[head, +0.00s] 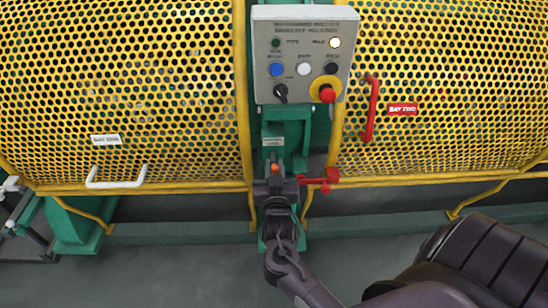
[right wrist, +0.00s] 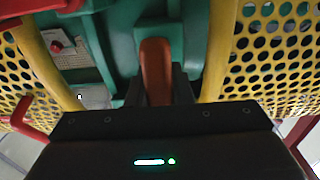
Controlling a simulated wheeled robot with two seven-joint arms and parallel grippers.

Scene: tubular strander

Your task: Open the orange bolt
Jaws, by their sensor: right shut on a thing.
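The orange bolt (head: 274,168) shows as a small orange tip on the green post (head: 285,133) between the two yellow guards. In the right wrist view the bolt is an upright orange bar (right wrist: 156,62) against green metal. My right gripper (head: 274,182) reaches up to it from below. In the right wrist view its two dark fingers (right wrist: 158,92) stand on either side of the bar, shut on it. The fingers hide the bolt's lower part. My left gripper is in neither view.
A grey control panel (head: 303,32) with a red stop button (head: 327,94) is above. A red lever (head: 322,181) sticks out just right of my gripper. Perforated yellow guards (head: 120,90) flank the post, with a white handle (head: 117,184) and a red handle (head: 371,108). Open floor lies below.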

